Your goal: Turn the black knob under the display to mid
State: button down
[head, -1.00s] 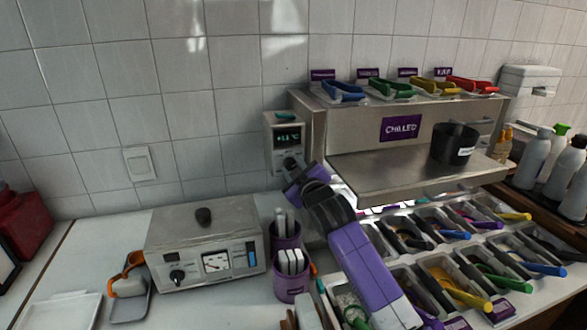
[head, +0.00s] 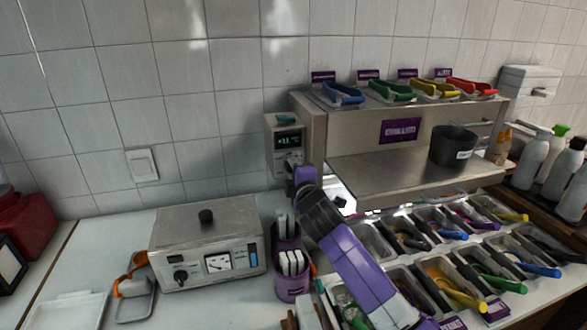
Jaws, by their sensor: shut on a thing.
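The control box (head: 284,140) is on the tiled wall at the left end of the steel unit. Its dark display (head: 288,138) shows small green digits, around +11 °C. The black knob sits just below the display and is mostly hidden by my gripper, so its pointer cannot be read. My gripper (head: 296,168), at the end of the purple and black arm, is at the box's lower front. It is shut on the knob, though the fingertips are hard to make out.
The steel unit (head: 350,125) with a shelf holding a black pot (head: 453,146) stands right of the box. A grey appliance (head: 206,243) and purple cups (head: 291,284) stand left and below. Topping trays with coloured tongs lie under and right of my arm.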

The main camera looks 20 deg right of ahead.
jog(key=shift+n, duration=0.5)
jog(key=c, duration=1.3)
grip_release()
jog(key=shift+s, duration=0.1)
jog(key=shift+s+a+r, duration=0.1)
jog(key=shift+s+r, duration=0.05)
jog(key=shift+s, duration=1.8)
jog(key=shift+s+a+r, duration=0.1)
jog(key=shift+s, duration=1.8)
